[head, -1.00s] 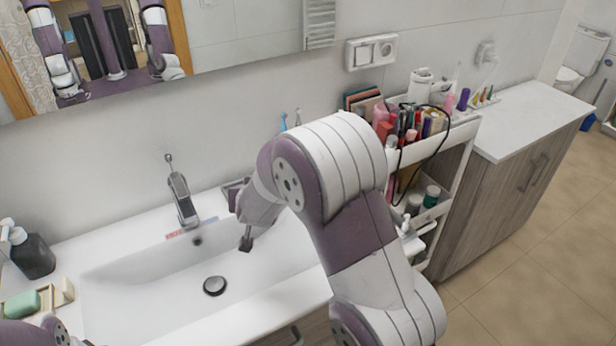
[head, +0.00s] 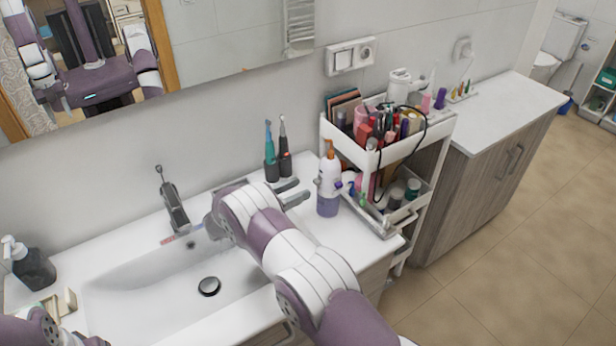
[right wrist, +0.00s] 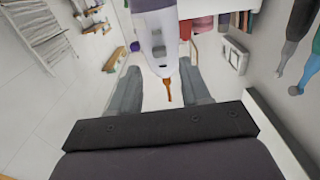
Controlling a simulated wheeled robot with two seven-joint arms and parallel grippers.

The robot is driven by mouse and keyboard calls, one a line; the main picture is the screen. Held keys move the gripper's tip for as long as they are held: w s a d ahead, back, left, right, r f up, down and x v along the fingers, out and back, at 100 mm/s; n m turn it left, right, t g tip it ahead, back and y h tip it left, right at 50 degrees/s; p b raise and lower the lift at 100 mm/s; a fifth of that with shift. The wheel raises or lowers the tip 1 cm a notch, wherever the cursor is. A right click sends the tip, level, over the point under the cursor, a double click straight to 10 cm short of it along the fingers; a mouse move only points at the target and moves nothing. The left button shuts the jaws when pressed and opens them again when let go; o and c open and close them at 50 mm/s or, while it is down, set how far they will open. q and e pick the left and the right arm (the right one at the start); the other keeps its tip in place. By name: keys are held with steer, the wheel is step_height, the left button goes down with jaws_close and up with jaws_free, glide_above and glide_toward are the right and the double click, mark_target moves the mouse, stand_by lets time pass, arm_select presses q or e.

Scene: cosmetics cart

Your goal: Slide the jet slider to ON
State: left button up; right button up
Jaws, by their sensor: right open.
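A white water flosser (head: 329,182) with an orange nozzle and a bluish-purple lower tank stands upright at the right end of the washbasin counter. In the right wrist view the flosser (right wrist: 152,18) appears upside down, its nozzle pointing down. Grey controls (right wrist: 158,50) show on its white body; I cannot tell which position the slider is in. My right gripper (head: 302,190) is open and empty just left of the flosser, fingers pointing at it. In the wrist view the nozzle shows between the fingers; contact is not visible.
Two electric toothbrushes, one teal (head: 271,165) and one dark (head: 284,160), stand behind my right gripper. A white cart (head: 378,160) full of cosmetics is right of the flosser. The basin (head: 150,285), tap (head: 174,205) and dark soap dispenser (head: 36,270) lie left.

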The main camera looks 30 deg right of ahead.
steer(key=d+p, duration=0.1)
steer(key=d, duration=0.3)
steer(key=shift+w+d, duration=0.1)
steer(key=shift+w, duration=0.05)
jaws_close()
step_height(320, 180, down, 2)
steer(key=b, duration=0.3)
steer(key=shift+f, duration=0.1)
steer(key=shift+r, duration=0.25)
arm_select(q)
steer(key=shift+f, duration=0.5)
arm_select(e)
jaws_free()
steer(key=b, duration=0.5)
glide_toward(314, 182)
steer(key=a+f, duration=0.2)
steer(key=a, duration=0.2)
arm_select(q)
step_height(314, 182, down, 5)
steer(key=shift+r+p, duration=0.2)
steer(key=shift+p, duration=0.1)
arm_select(e)
steer(key=shift+a, duration=0.2)
